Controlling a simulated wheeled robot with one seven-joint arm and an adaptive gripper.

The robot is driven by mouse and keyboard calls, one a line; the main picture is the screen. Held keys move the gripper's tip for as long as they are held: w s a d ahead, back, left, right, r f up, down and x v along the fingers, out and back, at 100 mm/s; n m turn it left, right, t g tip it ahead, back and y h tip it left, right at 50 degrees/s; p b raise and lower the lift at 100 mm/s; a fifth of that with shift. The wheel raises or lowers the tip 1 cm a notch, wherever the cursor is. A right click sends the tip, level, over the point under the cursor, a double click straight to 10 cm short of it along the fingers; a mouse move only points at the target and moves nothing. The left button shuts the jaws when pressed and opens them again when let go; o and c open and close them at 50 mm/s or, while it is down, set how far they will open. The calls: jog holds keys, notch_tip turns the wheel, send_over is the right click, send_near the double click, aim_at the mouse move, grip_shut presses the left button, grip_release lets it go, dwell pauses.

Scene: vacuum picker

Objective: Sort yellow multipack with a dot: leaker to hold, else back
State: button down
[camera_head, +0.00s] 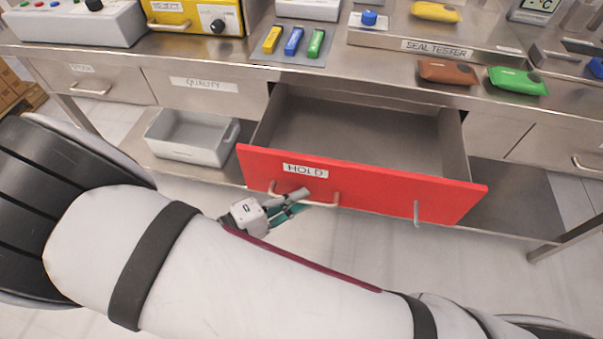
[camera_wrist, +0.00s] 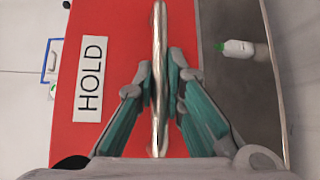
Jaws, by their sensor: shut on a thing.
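The red drawer (camera_head: 380,187) labelled HOLD is pulled open below the bench, and its grey inside (camera_head: 350,130) looks empty. The HOLD label (camera_wrist: 91,78) is left of the fingers there. No dot on the yellow pack can be made out.
The seal tester (camera_head: 437,48) stands on the bench behind the drawer. A grey bin (camera_head: 190,138) sits on the lower shelf to the left. Small blue, yellow and green pieces lie on a mat (camera_head: 292,55). A white bottle (camera_wrist: 238,49) shows in the wrist view.

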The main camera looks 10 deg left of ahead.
jog(key=shift+s, duration=0.7)
jog(key=c, duration=1.7)
grip_release()
jog(key=shift+o, duration=0.2)
jog(key=v, duration=0.7)
jog(key=shift+s+a, duration=0.25)
jog(key=shift+a, duration=0.1)
